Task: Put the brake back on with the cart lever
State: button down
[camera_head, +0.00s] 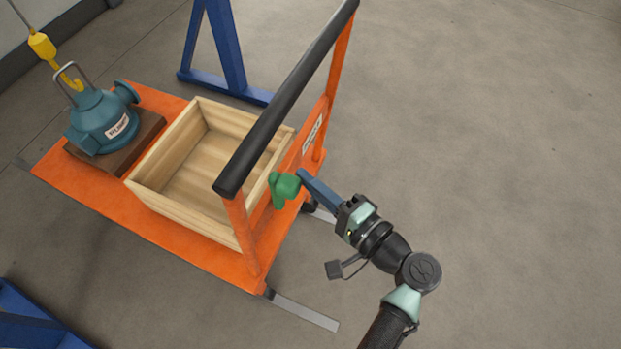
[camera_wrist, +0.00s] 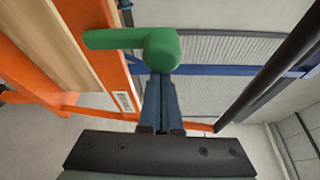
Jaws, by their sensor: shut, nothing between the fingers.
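The orange cart (camera_head: 75,182) has a green lever (camera_head: 284,186) at its handle end, below the black push bar. In the wrist view the lever (camera_wrist: 162,48) shows a round hub and an arm reaching left; in the head view part of it points down. My gripper (camera_head: 302,175) is shut and empty, coming from the right with its blue fingertips right beside the hub. In the wrist view the fingers (camera_wrist: 160,80) point at the hub; I cannot tell whether they touch it. The brake itself is not clearly seen.
The black push bar (camera_head: 287,95) stands above my fingers on orange posts. The cart carries an open wooden crate (camera_head: 185,219) and a teal pump (camera_head: 103,121) with a yellow hook (camera_head: 70,78) at its bail. A blue frame (camera_head: 228,50) stands behind. Floor at right is clear.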

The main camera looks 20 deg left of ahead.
jog(key=shift+s+n+b, duration=0.3)
jog(key=s+n+b, duration=0.1)
jog(key=n+y+b, duration=0.1)
jog(key=b, duration=0.1)
jog(key=shift+s+f, duration=0.25)
jog(key=shift+s, duration=0.1)
jog(key=s+f+n+g+y+b, duration=0.2)
jog(key=s+n+b, duration=0.5)
jog(key=n+b, duration=0.6)
jog(key=f+y+b, duration=0.1)
jog(key=y+b, duration=0.1)
jog(key=b, duration=0.4)
jog(key=shift+a+f+g+y, duration=0.15)
jog(key=shift+g+y, duration=0.15)
jog(key=shift+s, duration=0.15)
